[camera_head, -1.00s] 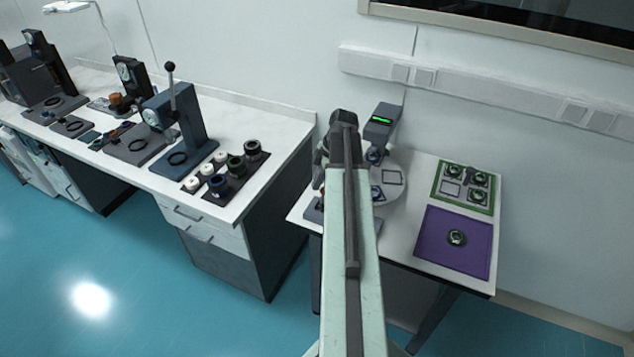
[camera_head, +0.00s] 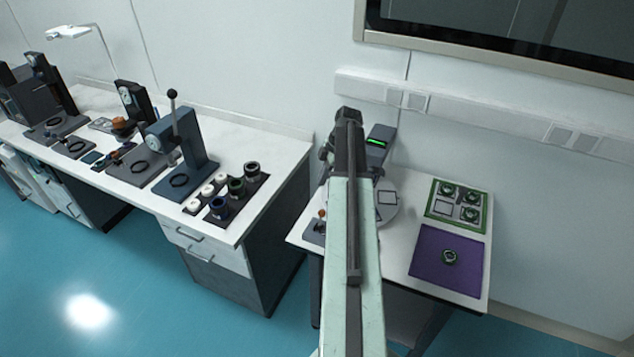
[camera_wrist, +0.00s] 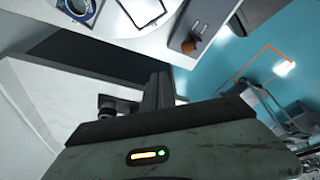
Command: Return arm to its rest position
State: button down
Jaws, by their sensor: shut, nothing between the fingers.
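My arm rises up the middle of the head view, over the right-hand table (camera_head: 398,235), and hides part of it. My gripper cannot be made out clearly at the arm's far end there. In the wrist view my gripper (camera_wrist: 158,92) shows as dark fingers close together, shut with nothing held. Below and beyond the fingers are a white table surface (camera_wrist: 125,45) and blue floor.
The right table holds a green-rimmed tray (camera_head: 432,212) of lens parts, a purple mat (camera_head: 425,265) with one round part (camera_head: 450,257), and a device with a green display (camera_head: 376,142). The left bench (camera_head: 255,135) carries a lever press (camera_head: 183,140) and several ring parts. Blue floor is open at left.

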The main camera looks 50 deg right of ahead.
jog(key=shift+w+a+f, duration=0.1)
jog(key=shift+a, duration=0.05)
jog(key=w+a+f+n+b, duration=0.15)
jog(key=w+a, duration=0.25)
jog(key=a, duration=0.5)
jog(key=w+a+f+n+g+b, duration=0.15)
jog(key=w+a, duration=0.25)
jog(key=a, duration=0.4)
jog(key=w+a+f+n, duration=0.15)
jog(key=w+a, duration=0.25)
jog(key=a, duration=0.5)
jog(key=s+a+f+m+b, duration=0.1)
jog(key=a, duration=0.8)
jog(key=s+a+f+m+b, duration=0.1)
jog(key=s+a+b, duration=0.1)
jog(key=a, duration=0.8)
jog(key=s+a+m+h, duration=0.2)
jog(key=s+m, duration=0.3)
jog(key=m, duration=0.8)
jog(key=shift+s+a+f+g+h, duration=0.2)
jog(key=shift+a+f+g+h, duration=0.1)
jog(key=shift+a+g, duration=0.25)
